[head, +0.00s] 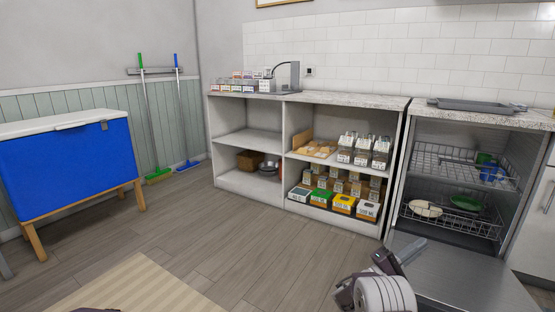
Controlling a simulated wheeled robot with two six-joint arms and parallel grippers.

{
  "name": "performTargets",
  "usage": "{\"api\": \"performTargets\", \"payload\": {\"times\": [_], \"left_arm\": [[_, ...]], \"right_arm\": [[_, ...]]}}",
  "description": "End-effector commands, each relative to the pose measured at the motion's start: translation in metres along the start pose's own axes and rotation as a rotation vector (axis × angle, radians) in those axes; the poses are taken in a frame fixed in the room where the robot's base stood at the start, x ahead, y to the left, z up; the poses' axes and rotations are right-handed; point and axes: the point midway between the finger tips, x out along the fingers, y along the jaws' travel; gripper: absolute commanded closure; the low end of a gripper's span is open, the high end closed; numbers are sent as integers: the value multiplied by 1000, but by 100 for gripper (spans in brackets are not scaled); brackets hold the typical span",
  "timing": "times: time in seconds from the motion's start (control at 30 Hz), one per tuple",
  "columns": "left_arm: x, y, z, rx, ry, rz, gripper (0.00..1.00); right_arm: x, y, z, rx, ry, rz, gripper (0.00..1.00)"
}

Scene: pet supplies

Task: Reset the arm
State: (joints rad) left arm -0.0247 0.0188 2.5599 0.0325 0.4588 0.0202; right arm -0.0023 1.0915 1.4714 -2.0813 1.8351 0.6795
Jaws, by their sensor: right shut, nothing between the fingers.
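My right gripper (412,251) shows at the bottom right of the head view, in front of the open dishwasher. Its fingers are shut with nothing between them, and they point up and to the right. The white and dark wrist of my right arm (383,292) is below it. My left gripper is not in view; only a small dark shape shows at the bottom left edge, too little to identify.
The dishwasher's lowered door (470,280) lies close to my right gripper. Its racks (440,223) hold dishes. Shelves (247,140) with boxes and jars stand behind. A blue cabinet (75,160) is at left. The wooden floor (210,235) between is clear.

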Motion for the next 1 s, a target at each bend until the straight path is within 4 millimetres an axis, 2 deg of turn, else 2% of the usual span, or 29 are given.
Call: {"api": "performTargets", "payload": {"times": [0.03,0.1,0.17,0.2,0.27,0.3,0.37,0.4,0.5,0.6,0.7,0.73,0.77,0.8,0.87,1.0], "left_arm": [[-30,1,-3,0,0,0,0],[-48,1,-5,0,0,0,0],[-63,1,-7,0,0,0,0],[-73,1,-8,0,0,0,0],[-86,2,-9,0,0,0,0],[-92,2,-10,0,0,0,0],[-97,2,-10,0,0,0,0],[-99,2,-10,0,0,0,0],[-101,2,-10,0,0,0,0],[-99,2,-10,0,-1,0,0],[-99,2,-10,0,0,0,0],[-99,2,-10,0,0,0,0],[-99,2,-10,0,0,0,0],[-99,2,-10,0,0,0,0],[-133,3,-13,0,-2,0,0],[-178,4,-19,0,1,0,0]], "right_arm": [[29,30,36,-6,-42,-120,100],[42,33,84,-28,-84,-341,100],[38,28,125,-39,-105,-554,100],[26,21,152,-39,-111,-708,100],[-7,10,189,-24,-106,-950,100],[-36,2,209,-5,-95,-1111,100],[-82,-8,228,33,-76,-1315,100],[-111,-11,236,64,-64,-1434,100],[-176,-14,248,151,-39,-1683,100],[-234,-15,249,247,-33,-1884,100],[-276,-13,243,347,-49,-2037,100],[-284,-10,236,393,-46,-2071,100],[-289,-5,225,454,-29,-2097,100],[-285,2,206,522,56,-2093,100],[-268,30,217,500,70,-2089,100],[-247,68,230,498,68,-2088,100]]}}
